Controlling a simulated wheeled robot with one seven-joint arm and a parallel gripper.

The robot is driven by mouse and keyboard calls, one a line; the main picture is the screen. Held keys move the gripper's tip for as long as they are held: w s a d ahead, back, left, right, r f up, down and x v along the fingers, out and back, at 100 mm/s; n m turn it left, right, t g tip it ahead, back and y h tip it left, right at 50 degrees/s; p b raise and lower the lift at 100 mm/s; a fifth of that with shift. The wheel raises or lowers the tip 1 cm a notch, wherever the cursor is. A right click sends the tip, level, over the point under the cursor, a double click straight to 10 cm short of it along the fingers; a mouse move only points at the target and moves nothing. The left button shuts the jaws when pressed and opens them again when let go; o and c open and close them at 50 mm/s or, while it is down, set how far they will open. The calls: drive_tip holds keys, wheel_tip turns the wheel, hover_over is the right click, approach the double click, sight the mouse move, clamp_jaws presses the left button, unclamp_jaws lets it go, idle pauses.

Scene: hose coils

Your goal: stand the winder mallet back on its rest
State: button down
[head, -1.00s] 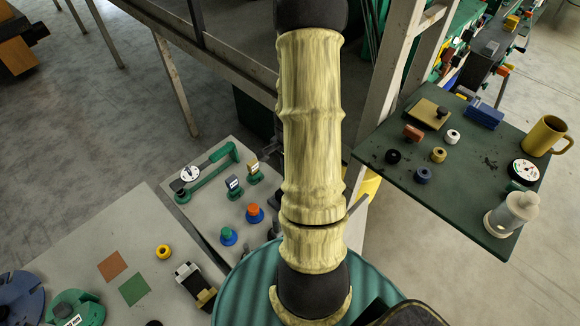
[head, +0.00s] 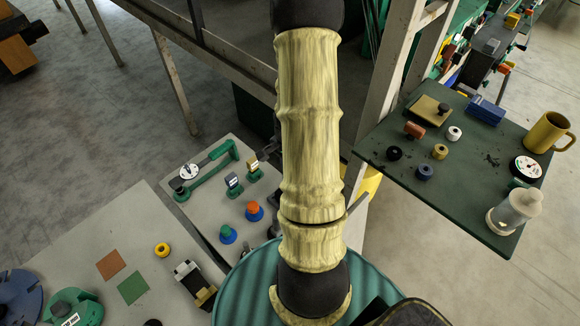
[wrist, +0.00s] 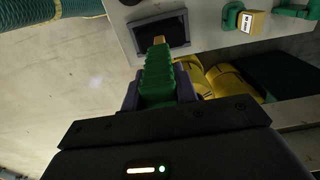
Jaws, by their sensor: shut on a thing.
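In the wrist view my gripper (wrist: 158,90) is shut on a green ribbed piece with a small yellow-orange far end, which I take to be the winder mallet (wrist: 157,70). Its far end overlaps the near edge of a dark rectangular recess or pad (wrist: 158,32) on a pale grey bench top; I cannot tell if they touch. Whether that dark rectangle is the rest is not clear. In the head view my arm hides the mallet and most of the gripper.
The grey bench (head: 205,215) carries a green handle fixture (head: 208,170), tagged green stands and two knobs. A green table (head: 460,205) at right holds a mug (head: 548,132), a lantern-like jar (head: 512,212) and small rings. Yellow rounded objects (wrist: 230,82) lie below the bench edge.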

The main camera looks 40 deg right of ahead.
drive_tip(key=shift+f+b, duration=0.3)
drive_tip(key=shift+f, duration=0.05)
idle(0.7)
drive_tip(key=c, duration=1)
unclamp_jaws()
drive_tip(key=shift+r, duration=0.1)
drive_tip(key=shift+r+p, duration=3.15)
drive_tip(key=shift+r, duration=0.75)
drive_tip(key=shift+r, duration=0.1)
drive_tip(key=shift+r+b, duration=0.3)
drive_tip(key=shift+r, duration=0.3)
wheel_tip(320, 180, up, 16)
drive_tip(key=b, duration=0.4)
